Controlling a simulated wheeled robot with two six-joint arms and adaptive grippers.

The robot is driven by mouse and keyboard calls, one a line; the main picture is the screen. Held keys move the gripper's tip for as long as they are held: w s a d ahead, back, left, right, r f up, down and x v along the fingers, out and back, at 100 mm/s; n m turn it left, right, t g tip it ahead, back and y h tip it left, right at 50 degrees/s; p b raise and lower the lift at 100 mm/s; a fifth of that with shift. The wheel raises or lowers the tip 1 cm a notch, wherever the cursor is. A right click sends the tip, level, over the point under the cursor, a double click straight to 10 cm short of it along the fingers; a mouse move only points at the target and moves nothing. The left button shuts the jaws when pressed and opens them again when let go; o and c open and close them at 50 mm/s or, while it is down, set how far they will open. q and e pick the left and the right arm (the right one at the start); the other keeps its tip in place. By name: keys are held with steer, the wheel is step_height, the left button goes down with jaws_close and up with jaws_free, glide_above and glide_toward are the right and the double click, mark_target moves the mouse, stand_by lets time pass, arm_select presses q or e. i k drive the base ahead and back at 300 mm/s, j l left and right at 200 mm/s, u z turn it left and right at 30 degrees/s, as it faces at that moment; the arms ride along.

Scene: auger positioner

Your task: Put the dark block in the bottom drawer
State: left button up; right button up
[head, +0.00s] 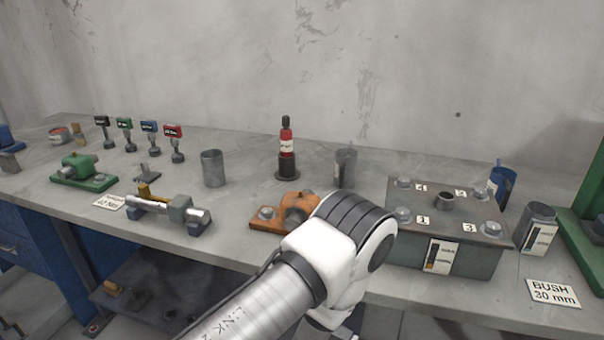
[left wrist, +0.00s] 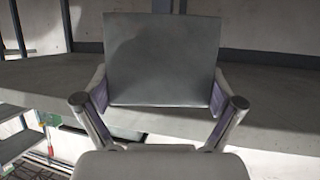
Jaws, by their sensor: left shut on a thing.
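In the left wrist view, a dark grey block (left wrist: 162,60) with a flat, broad face fills the upper middle. My left gripper (left wrist: 160,98) is shut on it, with one finger at each side edge. In the head view my white arm reaches over the bench's front edge, and its gripper and the block are hidden. A blue drawer cabinet (head: 28,238) stands under the bench at the left. I cannot tell which of its fronts is the bottom drawer, as its lower part is partly out of frame. My right gripper is not in view.
The grey bench (head: 240,232) carries a green clamp (head: 82,172), an orange fixture (head: 290,212), a metal cup (head: 213,168), a red bottle (head: 287,142) and a dark numbered box (head: 450,215). Below it, right of the cabinet, a dark low shelf (head: 185,285) holds small parts.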

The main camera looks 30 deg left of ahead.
mark_target(35, 320)
steer(key=u, duration=1.2)
steer(key=i+j+u, duration=0.1)
steer(key=u, duration=0.35)
steer(key=i+j+u, duration=0.1)
steer(key=u, duration=0.3)
steer(key=i+j+u, duration=0.15)
steer(key=u, duration=0.3)
steer(key=i+u, duration=0.15)
steer(key=u, duration=0.25)
steer(key=i+u, duration=0.25)
steer(key=i, duration=0.4)
steer(key=i+u, duration=0.2)
steer(key=i, duration=0.5)
steer(key=i+l+u, duration=0.25)
steer(key=i, duration=0.4)
steer(key=i+j+u, duration=0.2)
steer(key=i+u, duration=0.15)
steer(key=i, duration=0.6)
steer(key=i+l+u, duration=0.1)
steer(key=i+u, duration=0.25)
steer(key=i, duration=0.55)
steer(key=i+l+z, duration=0.1)
steer(key=i+z, duration=0.8)
steer(key=i+j+z, duration=0.3)
steer(key=i+z, duration=0.85)
steer(key=z, duration=0.25)
steer(key=i+j+z, duration=0.1)
steer(key=i+z, duration=0.35)
steer(key=k+z, duration=0.15)
steer(key=z, duration=3.15)
